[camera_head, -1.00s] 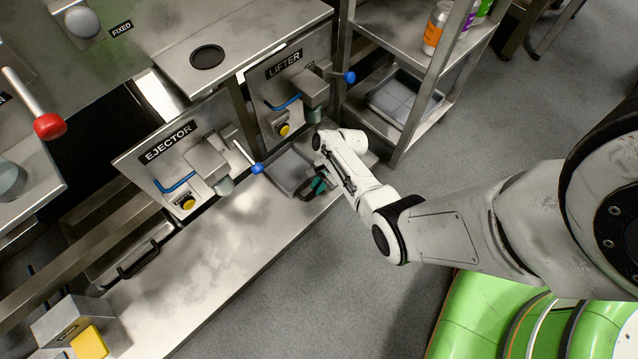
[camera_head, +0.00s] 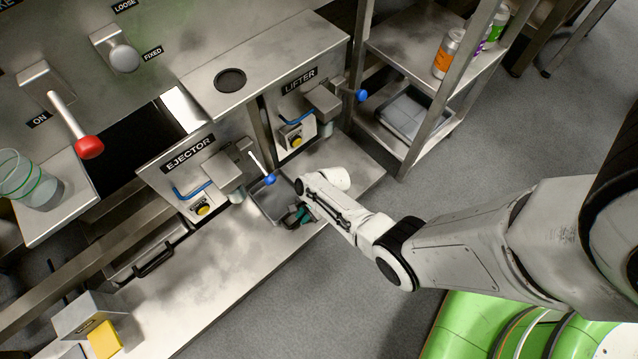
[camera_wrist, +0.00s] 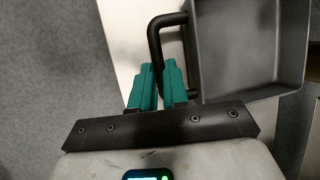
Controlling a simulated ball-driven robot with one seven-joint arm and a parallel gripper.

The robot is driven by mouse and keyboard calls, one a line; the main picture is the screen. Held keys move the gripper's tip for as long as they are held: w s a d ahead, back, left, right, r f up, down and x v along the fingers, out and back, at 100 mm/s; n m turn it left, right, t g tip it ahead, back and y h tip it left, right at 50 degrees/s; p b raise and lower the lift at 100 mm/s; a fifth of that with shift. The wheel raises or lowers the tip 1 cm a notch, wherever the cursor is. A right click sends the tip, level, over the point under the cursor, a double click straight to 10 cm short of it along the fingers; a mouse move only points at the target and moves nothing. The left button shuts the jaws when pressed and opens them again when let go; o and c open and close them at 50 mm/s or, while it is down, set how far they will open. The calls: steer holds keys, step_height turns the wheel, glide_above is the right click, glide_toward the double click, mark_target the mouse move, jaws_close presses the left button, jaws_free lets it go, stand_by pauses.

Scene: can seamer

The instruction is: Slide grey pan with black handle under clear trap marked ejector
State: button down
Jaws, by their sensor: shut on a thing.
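The grey pan (camera_head: 266,204) lies on the steel bench, just right of the ejector station (camera_head: 188,155) and partly hidden by my arm. In the wrist view the pan (camera_wrist: 245,45) is a square tray with a black bar handle (camera_wrist: 154,38). My gripper (camera_head: 300,214) is shut on that handle at the bench's front side. In the wrist view its teal fingers (camera_wrist: 158,72) close around the handle's bar. A small clear trap (camera_head: 238,195) hangs under the ejector's steel block, left of the pan; the pan is not under it.
A blue-knobbed lever (camera_head: 269,179) sticks out above the pan. The lifter station (camera_head: 299,82) stands behind to the right. The bench (camera_head: 195,275) is clear to the left, up to a yellow-fronted block (camera_head: 104,340). A steel shelf post (camera_head: 432,110) stands at right.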

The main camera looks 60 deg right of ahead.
steer(key=w+a, duration=0.1)
steer(key=a, duration=0.2)
steer(key=w+a+p, duration=0.1)
steer(key=a, duration=0.3)
steer(key=w+a, duration=0.1)
steer(key=a, duration=0.2)
steer(key=shift+a, duration=0.4)
steer(key=c, duration=1.1)
jaws_free()
steer(key=shift+a, duration=0.15)
steer(key=p+v, duration=0.8)
steer(key=v, duration=0.2)
steer(key=shift+r, duration=0.35)
